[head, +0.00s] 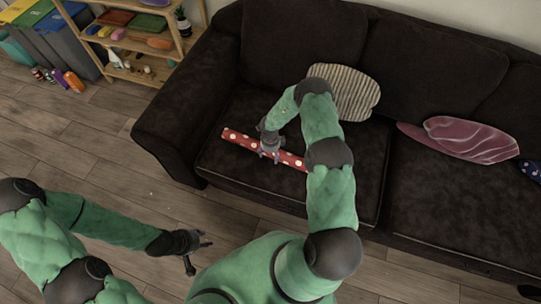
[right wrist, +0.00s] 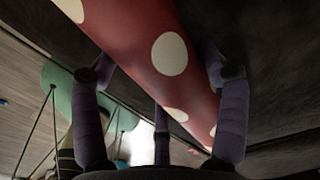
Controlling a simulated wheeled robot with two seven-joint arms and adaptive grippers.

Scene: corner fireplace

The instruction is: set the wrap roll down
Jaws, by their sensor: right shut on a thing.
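The wrap roll (head: 238,139) is a long red tube with pale dots, over the left seat cushion of the dark sofa in the head view. I cannot tell whether it touches the cushion. My right gripper (head: 270,154) is shut on it near its middle and hides that part. In the right wrist view the roll (right wrist: 140,40) runs diagonally between my purple fingers (right wrist: 160,75). My left gripper (head: 198,252) is open and empty, low over the wooden floor, well away from the sofa.
The sofa (head: 400,150) has a striped cushion (head: 345,90) behind my right arm and a pink cushion (head: 470,139) to the right. A wooden shelf (head: 150,45), bins (head: 65,45) and small bottles (head: 73,81) stand at the upper left. The seat around the roll is clear.

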